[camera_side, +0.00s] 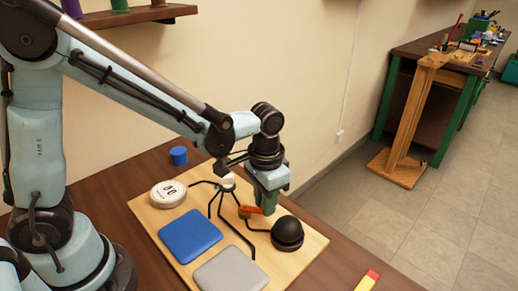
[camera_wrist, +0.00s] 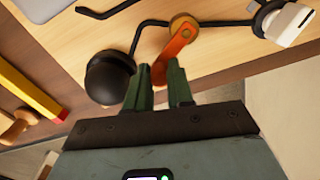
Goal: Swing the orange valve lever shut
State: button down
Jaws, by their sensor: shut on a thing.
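The orange valve lever (camera_side: 253,210) sits on the black tubing on the wooden board. In the wrist view the lever (camera_wrist: 176,48) runs from its round brass-coloured pivot (camera_wrist: 184,25) down between my fingers. My gripper (camera_side: 268,208) reaches down over the board, and its green fingers (camera_wrist: 159,76) are shut on the lever's free end. The fingers partly hide that end in the wrist view.
A black dome (camera_side: 287,232) stands close beside my gripper, also in the wrist view (camera_wrist: 108,76). A blue pad (camera_side: 190,236), a grey pad (camera_side: 232,271) and a round white gauge (camera_side: 168,193) occupy the board. A blue cup (camera_side: 179,156) stands behind.

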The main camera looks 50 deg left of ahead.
jog(key=shift+w+a+n, duration=0.1)
jog(key=shift+n, duration=0.2)
jog(key=n, duration=0.2)
jog(key=shift+w+a+n, duration=0.3)
jog(key=shift+w+a, duration=0.05)
jog(key=shift+w, duration=0.05)
jog(key=n, duration=0.1)
jog(key=a+n, duration=0.1)
jog(key=shift+w+n, duration=0.35)
jog(key=shift+n, duration=0.05)
jog(key=n, duration=0.1)
jog(key=a+n, duration=0.1)
jog(key=n, duration=0.1)
jog(key=shift+w, duration=0.25)
jog(key=shift+a+n, duration=0.5)
jog(key=shift+n, duration=0.7)
jog(key=shift+a, duration=0.15)
jog(key=c, duration=1)
grip_release()
jog(key=shift+r, duration=0.1)
